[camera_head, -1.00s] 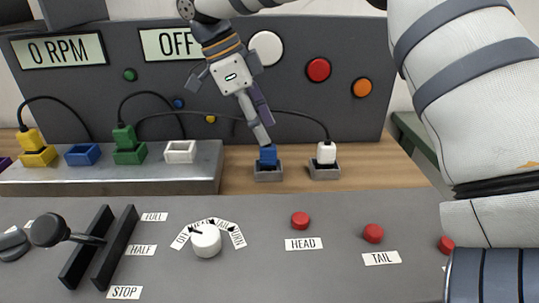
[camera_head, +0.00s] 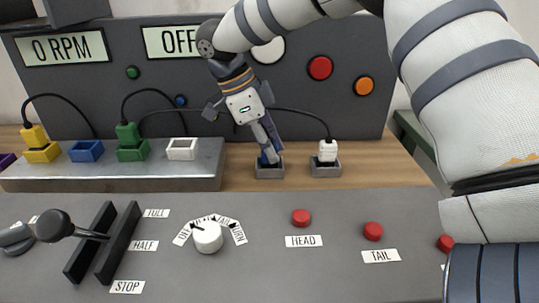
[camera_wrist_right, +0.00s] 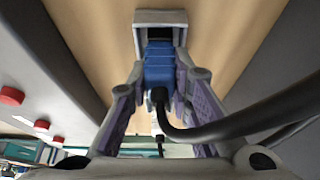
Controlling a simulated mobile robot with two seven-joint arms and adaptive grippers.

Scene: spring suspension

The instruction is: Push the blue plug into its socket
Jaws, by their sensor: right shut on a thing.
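The blue plug (camera_head: 263,160) stands in a grey holder (camera_head: 269,173) on the wooden bench and is mostly covered by my fingers in the head view. In the wrist view the blue plug (camera_wrist_right: 158,65) lies between my fingers, with its front end at the opening of the grey holder (camera_wrist_right: 160,17) and a black cable at its back. My right gripper (camera_head: 268,152) is shut on it, tilted. The blue socket (camera_head: 86,151) sits empty on the raised metal block, between the yellow and green sockets. My left gripper is not in view.
A white plug (camera_head: 327,151) stands in a second grey holder close to the right. The yellow plug (camera_head: 34,137) and green plug (camera_head: 127,134) sit in their sockets. The white socket (camera_head: 181,149) is empty. A control panel (camera_head: 330,275) lies in front.

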